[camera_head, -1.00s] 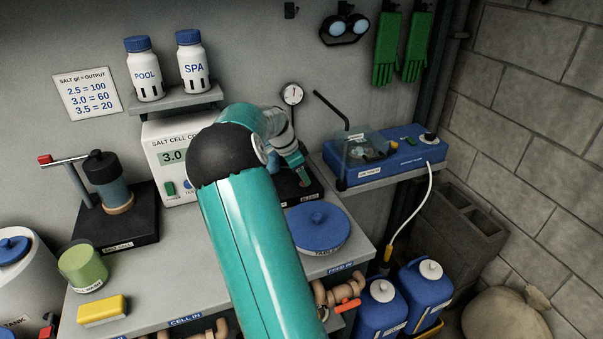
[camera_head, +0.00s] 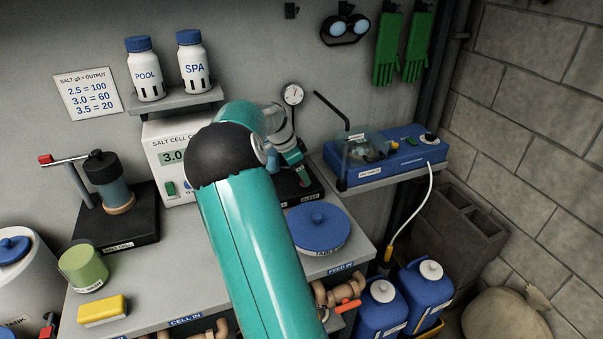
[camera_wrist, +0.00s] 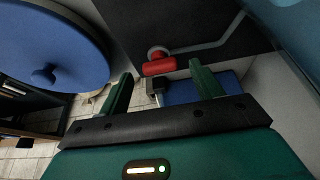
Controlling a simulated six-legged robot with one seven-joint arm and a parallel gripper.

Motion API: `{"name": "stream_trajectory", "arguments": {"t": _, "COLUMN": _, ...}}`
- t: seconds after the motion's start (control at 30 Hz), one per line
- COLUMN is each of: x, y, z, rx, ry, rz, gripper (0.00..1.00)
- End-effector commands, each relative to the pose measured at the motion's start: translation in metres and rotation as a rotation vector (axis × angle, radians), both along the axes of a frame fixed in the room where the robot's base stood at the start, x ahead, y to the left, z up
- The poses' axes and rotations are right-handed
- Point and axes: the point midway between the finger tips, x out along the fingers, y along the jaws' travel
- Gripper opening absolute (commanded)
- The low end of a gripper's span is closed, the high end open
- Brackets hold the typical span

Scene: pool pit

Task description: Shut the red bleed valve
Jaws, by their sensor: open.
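The red bleed valve's handle (camera_wrist: 160,66) shows in the wrist view as a short red bar on a grey fitting, against a black base (camera_wrist: 180,22). My gripper (camera_wrist: 161,71) is open, its two green fingers apart, with the red handle seen just past the fingertips and between them. No contact can be made out. In the head view my gripper (camera_head: 303,177) is low over the black base labelled BLEED (camera_head: 312,194), below the round gauge (camera_head: 292,94). There my arm hides most of the valve.
A blue-lidded tub (camera_head: 317,228) stands close in front of the base; its lid fills the left of the wrist view (camera_wrist: 50,45). A blue pump unit (camera_head: 395,155) sits on a shelf to the right. The salt cell controller (camera_head: 165,150) is left of my arm.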

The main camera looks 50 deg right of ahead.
Motion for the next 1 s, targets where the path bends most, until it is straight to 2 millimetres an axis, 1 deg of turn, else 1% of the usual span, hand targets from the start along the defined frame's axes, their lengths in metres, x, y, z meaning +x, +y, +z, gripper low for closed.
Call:
{"name": "stream_trajectory", "arguments": {"t": 0.3, "x": 0.014, "y": 0.022, "z": 0.063, "rx": -0.002, "ry": -0.005, "rz": 0.001, "gripper": 0.65}}
{"name": "stream_trajectory", "arguments": {"t": 0.5, "x": 0.022, "y": 0.034, "z": 0.098, "rx": -0.002, "ry": -0.003, "rz": 0.001, "gripper": 0.65}}
{"name": "stream_trajectory", "arguments": {"t": 0.6, "x": 0.024, "y": 0.038, "z": 0.109, "rx": -0.001, "ry": -0.002, "rz": 0.001, "gripper": 0.65}}
{"name": "stream_trajectory", "arguments": {"t": 0.7, "x": 0.025, "y": 0.041, "z": 0.114, "rx": 0.0, "ry": -0.001, "rz": 0.0, "gripper": 0.65}}
{"name": "stream_trajectory", "arguments": {"t": 1.0, "x": 0.025, "y": 0.041, "z": 0.115, "rx": 0.001, "ry": -0.001, "rz": 0.0, "gripper": 0.65}}
